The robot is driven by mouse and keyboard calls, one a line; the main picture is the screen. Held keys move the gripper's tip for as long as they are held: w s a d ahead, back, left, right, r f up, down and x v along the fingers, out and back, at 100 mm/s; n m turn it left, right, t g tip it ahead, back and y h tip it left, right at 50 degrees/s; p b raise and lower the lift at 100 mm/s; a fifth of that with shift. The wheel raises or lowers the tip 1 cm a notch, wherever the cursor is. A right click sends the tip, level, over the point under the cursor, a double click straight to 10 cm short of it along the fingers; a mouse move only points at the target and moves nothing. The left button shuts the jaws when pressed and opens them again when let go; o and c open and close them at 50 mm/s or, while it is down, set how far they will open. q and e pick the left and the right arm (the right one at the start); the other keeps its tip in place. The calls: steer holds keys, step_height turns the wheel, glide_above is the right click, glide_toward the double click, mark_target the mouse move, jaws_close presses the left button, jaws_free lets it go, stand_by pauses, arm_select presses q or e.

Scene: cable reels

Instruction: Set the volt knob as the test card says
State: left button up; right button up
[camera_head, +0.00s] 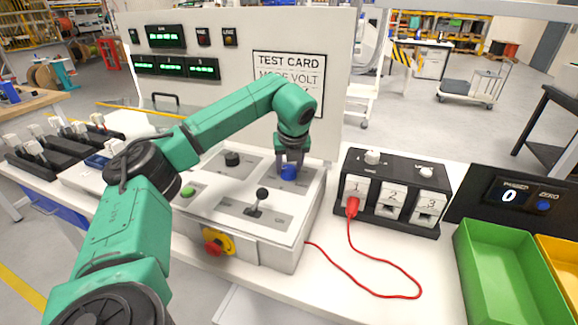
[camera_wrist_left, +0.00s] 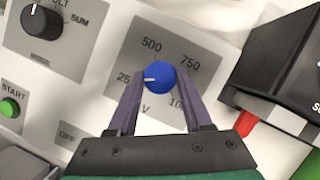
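The volt knob (camera_wrist_left: 160,77) is blue, on a grey plate (camera_wrist_left: 205,52) marked V with 500, 750 and partly hidden numbers. Its white pointer points left, near the label reading "25", cut off by a finger. My left gripper (camera_wrist_left: 160,82) has one finger on each side of the knob, with what looks like a narrow gap. In the head view the left gripper (camera_head: 289,160) is above the blue knob (camera_head: 288,172). The test card (camera_head: 288,72) reads "MODE VOLT"; my arm hides its lower lines. My right gripper is not in view.
A black mode knob (camera_wrist_left: 42,20) and green start button (camera_wrist_left: 9,107) are on the same panel. A lever (camera_head: 258,200) and red stop button (camera_head: 214,243) are nearer. A black socket box (camera_head: 390,192) with a red cable (camera_head: 375,262) stands right of the panel.

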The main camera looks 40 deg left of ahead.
arm_select(q)
jaws_close()
steer(key=m+t+h, duration=0.1)
steer(key=m, duration=0.2)
steer(key=shift+s+a+m, duration=0.1)
steer(key=shift+m, duration=0.2)
steer(key=m+h, duration=0.1)
steer(key=m, duration=0.2)
steer(key=shift+a+m, duration=0.1)
steer(key=shift+m, duration=0.2)
steer(key=m+h, duration=0.1)
steer(key=m+p, duration=0.1)
steer(key=m, duration=0.1)
steer(key=shift+a+r+m+t+h, duration=0.1)
steer(key=shift+r+m+t+h, duration=0.05)
steer(key=shift+m+t+h, duration=0.2)
steer(key=m+h+p, duration=0.2)
steer(key=m, duration=0.2)
steer(key=shift+m+p, duration=0.3)
steer(key=shift+m, duration=0.05)
steer(key=shift+a, duration=0.1)
